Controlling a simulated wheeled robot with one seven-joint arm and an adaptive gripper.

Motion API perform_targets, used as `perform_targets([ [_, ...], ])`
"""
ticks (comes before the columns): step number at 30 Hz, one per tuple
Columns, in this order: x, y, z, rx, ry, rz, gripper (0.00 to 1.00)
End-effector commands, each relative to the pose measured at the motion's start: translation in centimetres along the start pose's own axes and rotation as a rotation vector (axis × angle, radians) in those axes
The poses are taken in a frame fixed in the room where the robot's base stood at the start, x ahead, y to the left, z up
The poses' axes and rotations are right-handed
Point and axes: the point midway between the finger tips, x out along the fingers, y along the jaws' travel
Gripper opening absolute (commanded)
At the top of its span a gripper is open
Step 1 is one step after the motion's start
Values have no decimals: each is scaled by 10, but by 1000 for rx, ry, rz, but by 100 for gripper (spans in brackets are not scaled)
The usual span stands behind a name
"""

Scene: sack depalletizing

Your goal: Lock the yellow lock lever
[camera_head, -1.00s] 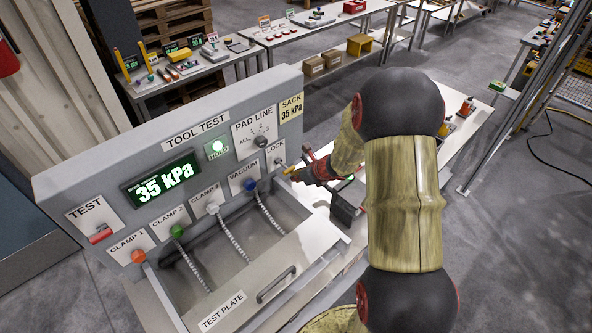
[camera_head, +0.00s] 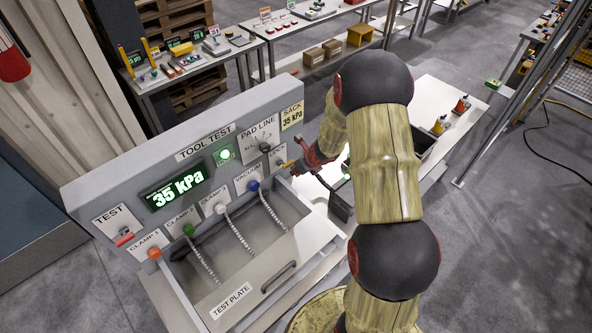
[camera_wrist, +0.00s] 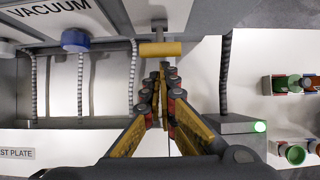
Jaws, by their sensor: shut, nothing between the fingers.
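The yellow lock lever (camera_wrist: 160,49) lies as a horizontal bar across the top middle of the wrist view, on a stem from the tool test panel. In the head view the lever (camera_head: 287,164) shows small at the panel's right end, by the lock label. My gripper (camera_wrist: 165,70) is shut and empty, with its fingertips just below the lever in the wrist view. I cannot tell if they touch it. In the head view my gripper (camera_head: 303,163) points left at the lever, and its fingertips are hard to separate from it.
The panel's display (camera_head: 178,187) reads 35 kPa, and a green lamp (camera_head: 224,155) is lit. The blue vacuum fitting (camera_wrist: 75,40) and its hose are left of the lever. A dark hose (camera_wrist: 225,70) hangs right of it, above a grey box (camera_wrist: 238,125) with a green light.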

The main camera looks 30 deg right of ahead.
Motion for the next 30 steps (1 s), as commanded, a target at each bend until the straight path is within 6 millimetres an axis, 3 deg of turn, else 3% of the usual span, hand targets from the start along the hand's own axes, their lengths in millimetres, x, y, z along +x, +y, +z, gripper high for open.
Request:
perform_targets([
  [30,-12,-4,22,-4,-15,-5,0],
])
